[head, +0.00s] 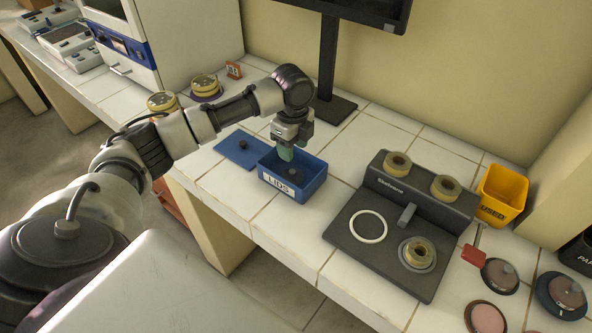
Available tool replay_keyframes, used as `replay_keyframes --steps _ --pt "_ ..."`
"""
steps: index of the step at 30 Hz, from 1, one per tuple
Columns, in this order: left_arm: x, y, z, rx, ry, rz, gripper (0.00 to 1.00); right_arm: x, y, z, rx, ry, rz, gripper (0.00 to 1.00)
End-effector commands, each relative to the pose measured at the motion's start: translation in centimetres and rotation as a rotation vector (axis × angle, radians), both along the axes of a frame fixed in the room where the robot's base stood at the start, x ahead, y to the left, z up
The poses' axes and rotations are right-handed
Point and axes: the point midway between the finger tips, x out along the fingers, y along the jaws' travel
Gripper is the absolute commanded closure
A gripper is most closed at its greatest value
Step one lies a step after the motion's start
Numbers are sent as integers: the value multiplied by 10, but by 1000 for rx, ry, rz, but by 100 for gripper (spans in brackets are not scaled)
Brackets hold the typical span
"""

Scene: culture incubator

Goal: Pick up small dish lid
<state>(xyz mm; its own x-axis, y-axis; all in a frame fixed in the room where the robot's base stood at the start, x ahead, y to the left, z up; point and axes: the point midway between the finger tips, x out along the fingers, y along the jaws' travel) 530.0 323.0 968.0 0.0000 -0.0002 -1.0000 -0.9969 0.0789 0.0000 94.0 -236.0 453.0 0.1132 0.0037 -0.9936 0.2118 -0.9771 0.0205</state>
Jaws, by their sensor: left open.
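A blue box (309,188) labelled LIDS stands on the white tiled bench. A small dark lid with a knob (292,172) shows inside it, partly hidden by the box wall and my gripper. My left gripper (286,153) points down over the box, its fingertips at about rim height just above the lid. It is open and holds nothing that I can see. Whether the fingers touch the lid is too small to tell. My right gripper is not in view.
A flat blue cover (240,149) lies left of the box. A dark device (345,256) with several round dishes stands to the right. A yellow USED bin (502,194) and several round lidded dishes (500,275) are further right. A monitor stand (330,105) rises behind.

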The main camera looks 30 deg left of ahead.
Motion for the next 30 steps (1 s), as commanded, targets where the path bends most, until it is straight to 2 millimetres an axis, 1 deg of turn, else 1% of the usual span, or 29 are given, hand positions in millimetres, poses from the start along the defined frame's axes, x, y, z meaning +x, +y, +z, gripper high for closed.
replay_keyframes --steps 1,3,6,8,11,15,17,21,27,28,30 --pt "-1 0 -9 0 5 0 51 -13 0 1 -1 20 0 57" --pt "0 0 -18 0 3 0 51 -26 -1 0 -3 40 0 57" --pt "0 0 -27 0 0 0 51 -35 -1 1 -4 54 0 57" --pt "0 0 -30 0 1 1 51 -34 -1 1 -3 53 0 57" --pt "-2 0 -40 0 2 1 51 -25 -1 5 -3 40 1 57" --pt "-4 1 -62 1 2 2 51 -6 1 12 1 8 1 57" --pt "-4 1 -71 0 2 1 51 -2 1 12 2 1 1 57" --pt "-3 1 -81 0 -1 0 51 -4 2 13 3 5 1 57" --pt "-3 1 -82 1 -2 0 51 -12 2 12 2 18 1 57" --pt "-3 1 -81 1 -2 0 53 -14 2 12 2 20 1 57" --pt "-3 1 -81 1 -2 0 64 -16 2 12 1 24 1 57"
